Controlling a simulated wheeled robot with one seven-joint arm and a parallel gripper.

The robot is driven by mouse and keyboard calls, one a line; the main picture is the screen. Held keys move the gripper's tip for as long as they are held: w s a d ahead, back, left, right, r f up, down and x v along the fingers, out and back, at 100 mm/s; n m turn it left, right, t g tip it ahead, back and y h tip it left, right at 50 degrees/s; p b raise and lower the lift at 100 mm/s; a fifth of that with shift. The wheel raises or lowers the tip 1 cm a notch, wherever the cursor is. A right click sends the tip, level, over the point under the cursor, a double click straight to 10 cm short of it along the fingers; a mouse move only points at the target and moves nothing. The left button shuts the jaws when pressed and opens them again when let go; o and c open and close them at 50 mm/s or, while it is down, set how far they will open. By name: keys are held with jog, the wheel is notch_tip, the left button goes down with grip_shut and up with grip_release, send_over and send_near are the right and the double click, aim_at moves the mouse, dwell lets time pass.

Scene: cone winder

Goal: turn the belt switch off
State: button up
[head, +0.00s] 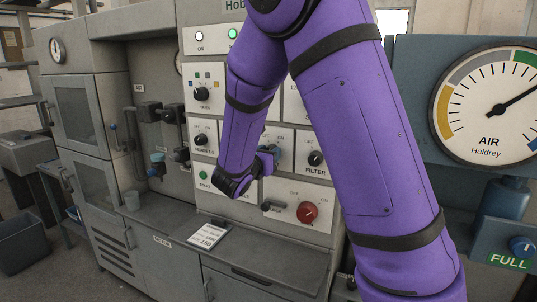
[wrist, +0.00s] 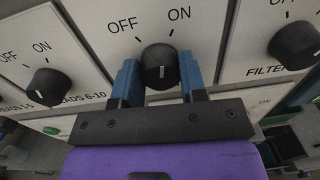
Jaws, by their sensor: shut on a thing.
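A black rotary knob (wrist: 160,58) sits on the pale panel between OFF at upper left and ON at upper right in the wrist view. My gripper (wrist: 160,72) has its two blue fingers on either side of this knob, shut on it. A short white mark shows on the knob's face; which word it points to is hard to tell. The name under the knob is hidden by my gripper, so I cannot read whether it says belt. In the head view my gripper (head: 268,156) is at the panel, and my purple arm hides much of this spot.
A HEADS 6-10 knob (wrist: 48,87) is close on the left and a FILTER knob (wrist: 296,45) on the right. Below in the head view are a red knob (head: 307,212) and a green START button (head: 203,175). A card (head: 208,235) lies on the ledge.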

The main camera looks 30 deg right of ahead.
jog(key=shift+n, duration=4.3)
jog(key=o, duration=0.9)
jog(key=shift+a, duration=0.1)
jog(key=v, duration=1)
jog(key=shift+s+a+f, duration=0.2)
jog(key=shift+s, duration=0.05)
